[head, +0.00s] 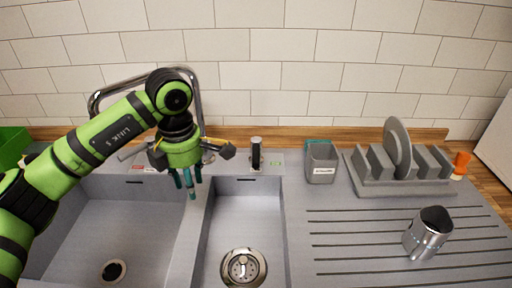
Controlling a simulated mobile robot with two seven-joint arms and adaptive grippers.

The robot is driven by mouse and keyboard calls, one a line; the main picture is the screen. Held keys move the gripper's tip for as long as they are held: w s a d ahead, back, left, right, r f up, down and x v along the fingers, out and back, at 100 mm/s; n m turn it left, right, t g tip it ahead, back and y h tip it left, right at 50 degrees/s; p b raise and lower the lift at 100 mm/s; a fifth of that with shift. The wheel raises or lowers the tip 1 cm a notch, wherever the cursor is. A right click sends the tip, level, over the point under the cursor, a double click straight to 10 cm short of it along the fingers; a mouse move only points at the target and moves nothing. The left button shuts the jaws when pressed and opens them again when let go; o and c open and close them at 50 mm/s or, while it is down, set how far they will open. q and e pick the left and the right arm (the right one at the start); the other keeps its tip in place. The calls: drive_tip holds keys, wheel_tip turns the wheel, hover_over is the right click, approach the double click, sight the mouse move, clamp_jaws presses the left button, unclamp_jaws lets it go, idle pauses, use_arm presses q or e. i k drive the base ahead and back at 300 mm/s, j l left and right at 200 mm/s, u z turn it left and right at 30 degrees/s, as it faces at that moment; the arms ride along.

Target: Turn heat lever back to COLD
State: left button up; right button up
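My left gripper (188,184) hangs from the green arm over the back of the sink, pointing down with teal fingertips. It is in front of the chrome faucet (97,101), whose base it hides. The fingertips look close together, but I cannot tell whether they are shut or touch anything. A grey bar (131,151) sticks out to the left behind the gripper, above a small red-and-white label (144,168). A black upright lever (256,152) stands on the back ledge beside a small green label (277,163). I cannot tell which is the heat lever. My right gripper is out of view.
The grey sink has a large left basin (75,235) and a narrow right basin (245,215). An orange item (461,163) sits beyond the rack.

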sight(149, 142)
drive_tip(key=u, duration=0.9)
